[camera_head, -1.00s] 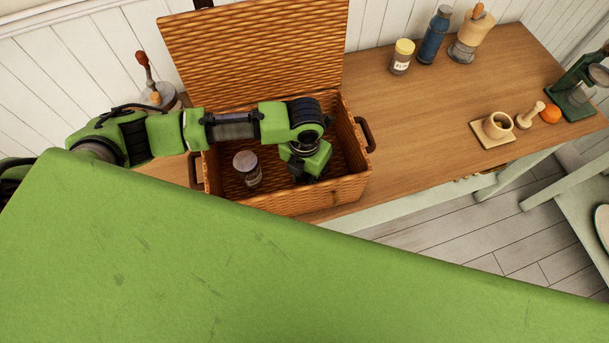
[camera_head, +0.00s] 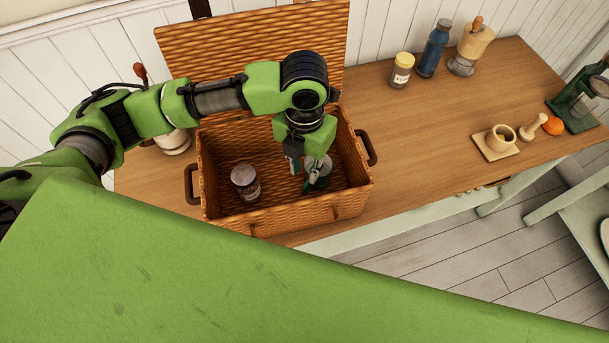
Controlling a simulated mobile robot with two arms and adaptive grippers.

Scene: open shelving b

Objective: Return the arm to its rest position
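My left arm reaches in from the left over an open wicker basket (camera_head: 285,218). Its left gripper (camera_head: 304,175) points down into the right side of the basket. The two fingers are apart. A round, pale-topped item (camera_head: 323,167) shows beside and behind the fingers, partly hidden by them; I cannot tell whether they touch it. My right gripper is not in view.
The raised basket lid (camera_head: 250,35) stands behind my arm.

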